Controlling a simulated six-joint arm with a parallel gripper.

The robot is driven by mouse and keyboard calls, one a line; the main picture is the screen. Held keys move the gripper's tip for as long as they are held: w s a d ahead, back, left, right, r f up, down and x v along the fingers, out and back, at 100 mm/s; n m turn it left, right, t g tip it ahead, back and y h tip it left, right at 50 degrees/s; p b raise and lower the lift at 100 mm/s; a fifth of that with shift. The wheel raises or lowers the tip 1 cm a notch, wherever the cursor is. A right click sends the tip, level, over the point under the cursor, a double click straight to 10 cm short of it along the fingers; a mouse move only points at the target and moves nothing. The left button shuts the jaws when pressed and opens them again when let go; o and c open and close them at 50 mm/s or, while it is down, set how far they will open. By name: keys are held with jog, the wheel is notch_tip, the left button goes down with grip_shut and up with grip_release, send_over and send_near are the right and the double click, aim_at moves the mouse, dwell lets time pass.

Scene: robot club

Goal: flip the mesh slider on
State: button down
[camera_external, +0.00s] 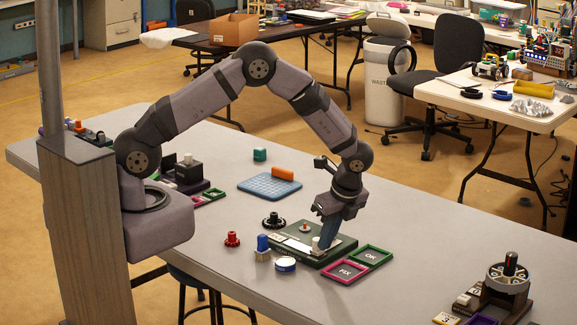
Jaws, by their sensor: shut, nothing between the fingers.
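A dark green box (290,249) with a pale top panel lies on the grey table. A small red knob (304,228) stands toward its back, and a light cylindrical knob (316,243) stands near its right side. I cannot make out which part is the mesh slider or how it is set. My gripper (325,242) points down over the right part of the box, its shut fingers right beside the light knob. Whether they touch it is not clear. The fingers and wrist hide part of the panel behind them.
A pink FIX tray (347,272) and a green OK tray (371,255) lie right of the box. A black gear (273,221), a red gear piece (232,240), a blue-topped block (262,243) and a round blue-and-white piece (285,264) lie left and in front. The table's right middle is clear.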

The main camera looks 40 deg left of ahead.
aim_at(309, 252)
jog(key=a, duration=0.5)
jog(key=shift+a, duration=0.15)
jog(key=shift+s+d+p, duration=0.1)
jog(key=shift+d+p, duration=0.25)
jog(key=shift+d, duration=0.35)
jog(key=d, duration=0.2)
jog(key=d+r, duration=0.1)
jog(key=shift+s+d, duration=0.15)
jog(key=shift+d, duration=0.25)
jog(key=b+v, duration=0.2)
jog(key=v, duration=0.7)
jog(key=shift+b, duration=0.3)
jog(key=shift+s+a, duration=0.1)
jog(key=shift+a, duration=0.1)
